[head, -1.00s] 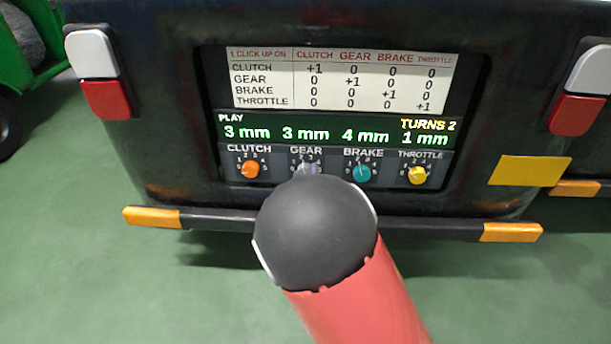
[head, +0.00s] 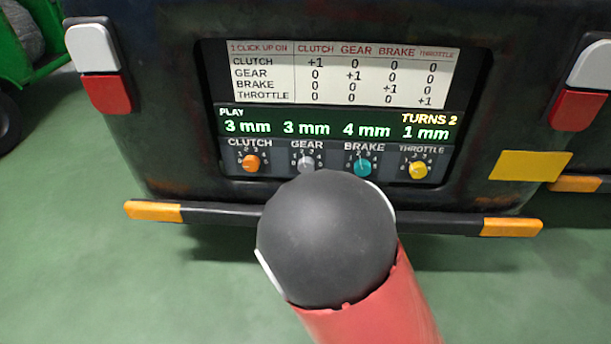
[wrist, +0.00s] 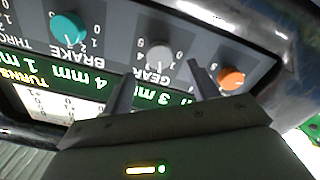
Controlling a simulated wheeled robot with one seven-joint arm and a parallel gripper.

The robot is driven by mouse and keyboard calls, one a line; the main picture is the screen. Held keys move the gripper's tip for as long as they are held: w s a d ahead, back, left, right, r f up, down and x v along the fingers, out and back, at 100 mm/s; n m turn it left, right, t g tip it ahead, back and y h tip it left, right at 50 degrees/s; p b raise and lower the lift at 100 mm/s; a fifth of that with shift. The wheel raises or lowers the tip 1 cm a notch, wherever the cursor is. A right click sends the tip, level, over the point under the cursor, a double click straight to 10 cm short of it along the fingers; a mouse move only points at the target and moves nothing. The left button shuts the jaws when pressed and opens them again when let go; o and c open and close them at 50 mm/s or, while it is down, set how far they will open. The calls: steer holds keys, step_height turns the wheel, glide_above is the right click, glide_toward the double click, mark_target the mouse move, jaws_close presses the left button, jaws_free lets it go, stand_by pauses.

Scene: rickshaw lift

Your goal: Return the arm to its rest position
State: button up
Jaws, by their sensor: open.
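My arm reaches up from the bottom of the head view, its dark rounded joint in front of the vehicle's lower panel; my gripper is hidden behind it there. In the wrist view my gripper (wrist: 158,88) is open, its two thin fingers apart on either side of the grey gear knob's line of sight. The grey gear knob (head: 306,163) shows clear above the joint, and also in the wrist view (wrist: 159,57). Nothing is between the fingers that I can make out. Whether the fingertips touch the panel cannot be told.
The orange clutch knob (head: 250,163), teal brake knob (head: 362,167) and yellow throttle knob (head: 418,169) line the panel. The display (head: 335,125) reads 3, 3, 4 and 1 mm, turns 2. A dark bumper bar (head: 440,221) with orange ends crosses below. Green floor (head: 140,290) is open at both sides.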

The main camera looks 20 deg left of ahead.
steer(key=shift+v, duration=0.8)
steer(key=shift+w, duration=0.1)
steer(key=s+d+r+m+g+p, duration=0.1)
steer(key=d+r+m+g+p, duration=0.2)
steer(key=d+r, duration=0.4)
steer(key=s+d+r+m+g+p, duration=0.15)
steer(key=d+r+g, duration=0.3)
steer(key=d, duration=0.55)
steer(key=s+d+r+m+g+h+p, duration=0.1)
steer(key=s+d+r+m+g+h, duration=0.1)
steer(key=s+d, duration=0.5)
steer(key=s+d+r+m+g+h+p, duration=0.1)
steer(key=s+d+r+m+g+h, duration=0.1)
steer(key=s+d, duration=0.6)
steer(key=s+r, duration=0.1)
steer(key=s, duration=0.2)
steer(key=shift+s+d, duration=0.25)
